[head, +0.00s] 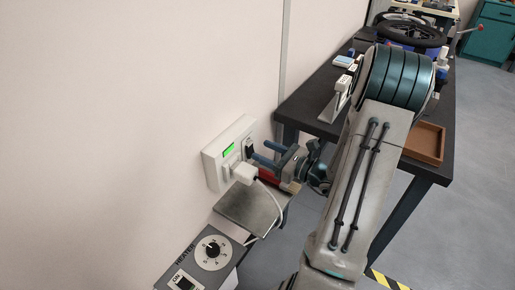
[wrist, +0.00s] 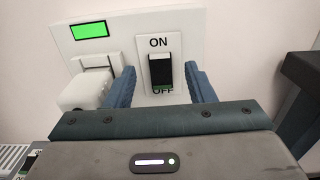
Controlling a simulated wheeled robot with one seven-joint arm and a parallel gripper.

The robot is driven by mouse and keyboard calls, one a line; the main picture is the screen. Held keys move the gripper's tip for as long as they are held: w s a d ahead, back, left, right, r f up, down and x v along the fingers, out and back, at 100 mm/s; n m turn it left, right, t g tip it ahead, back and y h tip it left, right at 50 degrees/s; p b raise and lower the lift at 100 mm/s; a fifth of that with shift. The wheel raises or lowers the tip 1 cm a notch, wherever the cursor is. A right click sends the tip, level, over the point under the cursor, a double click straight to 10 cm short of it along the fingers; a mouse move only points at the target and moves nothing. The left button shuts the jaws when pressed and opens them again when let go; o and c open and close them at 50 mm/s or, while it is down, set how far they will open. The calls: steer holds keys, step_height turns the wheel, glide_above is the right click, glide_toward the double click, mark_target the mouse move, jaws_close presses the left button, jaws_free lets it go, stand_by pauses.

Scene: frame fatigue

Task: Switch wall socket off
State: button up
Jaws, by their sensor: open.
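The white wall socket (head: 214,167) is mounted on the wall at left of centre in the head view. In the wrist view the socket panel (wrist: 194,32) carries a lit green display (wrist: 89,30) and a black rocker switch (wrist: 160,72) between the labels ON and OFF. A white plug (wrist: 88,88) sits in the socket left of the switch. My gripper (head: 260,153) is open in front of the panel. In the wrist view its blue fingers (wrist: 162,88) stand on either side of the switch, with nothing between them but the switch. Contact with the switch cannot be told.
A grey heater box (head: 208,252) with a dial and its own ON switch stands below the socket. A white cord (head: 277,207) hangs from the plug. A dark workbench (head: 310,102) with a brown tray (head: 425,142) stands to the right.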

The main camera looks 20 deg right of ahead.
mark_target(251, 145)
steer(key=shift+x, duration=1.7)
